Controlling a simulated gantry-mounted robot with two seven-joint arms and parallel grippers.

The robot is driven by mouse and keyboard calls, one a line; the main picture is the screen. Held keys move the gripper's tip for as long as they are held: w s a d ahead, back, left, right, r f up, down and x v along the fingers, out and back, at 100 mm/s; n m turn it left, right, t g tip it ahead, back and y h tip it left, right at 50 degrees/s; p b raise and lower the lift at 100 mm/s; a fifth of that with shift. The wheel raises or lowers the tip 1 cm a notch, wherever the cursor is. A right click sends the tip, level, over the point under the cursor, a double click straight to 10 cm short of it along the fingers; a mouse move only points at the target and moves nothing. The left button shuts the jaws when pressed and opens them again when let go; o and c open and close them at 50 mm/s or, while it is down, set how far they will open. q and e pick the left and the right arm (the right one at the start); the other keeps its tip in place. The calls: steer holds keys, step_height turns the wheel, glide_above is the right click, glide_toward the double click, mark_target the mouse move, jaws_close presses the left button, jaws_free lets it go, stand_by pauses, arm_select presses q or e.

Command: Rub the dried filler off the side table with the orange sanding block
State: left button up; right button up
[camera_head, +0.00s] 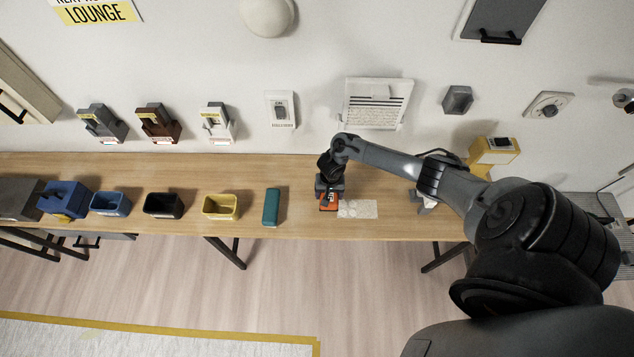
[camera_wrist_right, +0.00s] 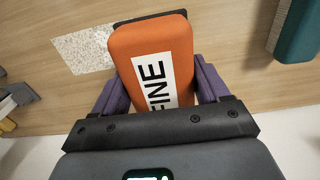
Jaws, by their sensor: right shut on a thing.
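The orange sanding block (camera_head: 328,204) is held by my right gripper (camera_head: 330,192) low over the wooden side table (camera_head: 300,220). In the right wrist view the orange sanding block (camera_wrist_right: 152,60), marked "FINE", sits between the purple fingers of my right gripper (camera_wrist_right: 155,90), which are shut on it. The pale speckled patch of dried filler (camera_head: 358,209) lies on the table just right of the block; it also shows in the right wrist view (camera_wrist_right: 84,50), beside the block. I cannot tell whether the block touches the table. My left gripper is not in view.
A teal block (camera_head: 271,207) stands left of the sanding block. Farther left are a yellow bin (camera_head: 221,207), a black bin (camera_head: 164,206) and a blue bin (camera_head: 110,204). The table's front edge lies close below the patch. A yellow device (camera_head: 492,152) is at the right.

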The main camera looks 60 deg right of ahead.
steer(key=shift+s+f, duration=0.15)
steer(key=shift+s, duration=0.2)
steer(key=shift+p, duration=0.7)
step_height(320, 180, down, 5)
steer(key=b, duration=0.3)
steer(key=shift+r, duration=0.2)
steer(key=shift+f+b, duration=0.6)
steer(key=shift+f, duration=0.35)
steer(key=shift+w+r, duration=0.1)
